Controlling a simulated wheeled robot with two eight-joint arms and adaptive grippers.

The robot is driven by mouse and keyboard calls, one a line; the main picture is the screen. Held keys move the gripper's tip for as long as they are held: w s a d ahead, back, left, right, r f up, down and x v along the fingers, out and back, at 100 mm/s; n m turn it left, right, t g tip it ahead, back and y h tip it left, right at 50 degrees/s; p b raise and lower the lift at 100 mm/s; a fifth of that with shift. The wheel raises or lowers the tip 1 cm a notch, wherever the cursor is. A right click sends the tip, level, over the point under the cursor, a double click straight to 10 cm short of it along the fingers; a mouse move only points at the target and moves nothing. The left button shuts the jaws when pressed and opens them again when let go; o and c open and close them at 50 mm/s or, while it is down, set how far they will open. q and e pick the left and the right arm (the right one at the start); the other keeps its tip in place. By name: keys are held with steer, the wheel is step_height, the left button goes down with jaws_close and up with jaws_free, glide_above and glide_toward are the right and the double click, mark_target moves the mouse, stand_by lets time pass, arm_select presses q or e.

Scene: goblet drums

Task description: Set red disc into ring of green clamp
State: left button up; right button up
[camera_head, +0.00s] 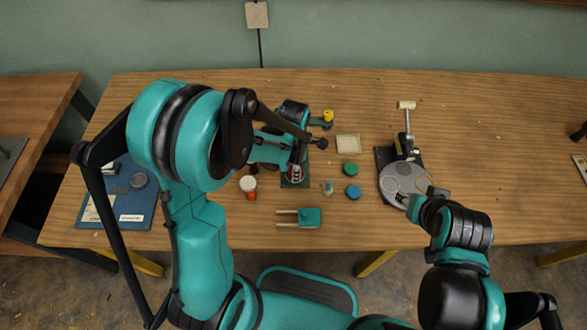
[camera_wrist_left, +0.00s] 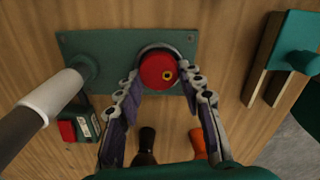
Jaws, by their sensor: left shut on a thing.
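My left gripper (camera_wrist_left: 160,82) is shut on the disc, one finger on each side. In the head view the disc (camera_head: 296,170) is partly hidden by my left gripper (camera_head: 295,168), above the clamp's base plate (camera_head: 294,183). My right gripper (camera_head: 425,195) is by the grey round device at the right; its fingers are unclear.
A green block with two prongs (camera_head: 312,217), a green cap (camera_head: 350,169), a blue cap (camera_head: 353,192) and a white-and-orange bottle (camera_head: 248,188) stand near the clamp. A grey round device (camera_head: 396,180) stands to the right. The far right tabletop is mostly clear.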

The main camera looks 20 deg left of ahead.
arm_select(q)
steer(key=shift+s+d+f, duration=0.1)
steer(key=shift+s+f, duration=0.2)
steer(key=shift+c, duration=1.2)
steer(key=o, duration=1.1)
steer(key=shift+w+f, duration=0.1)
steer(key=shift+o, duration=0.2)
steer(key=shift+w+f, duration=0.1)
steer(key=shift+w, duration=0.15)
steer(key=shift+s, duration=0.1)
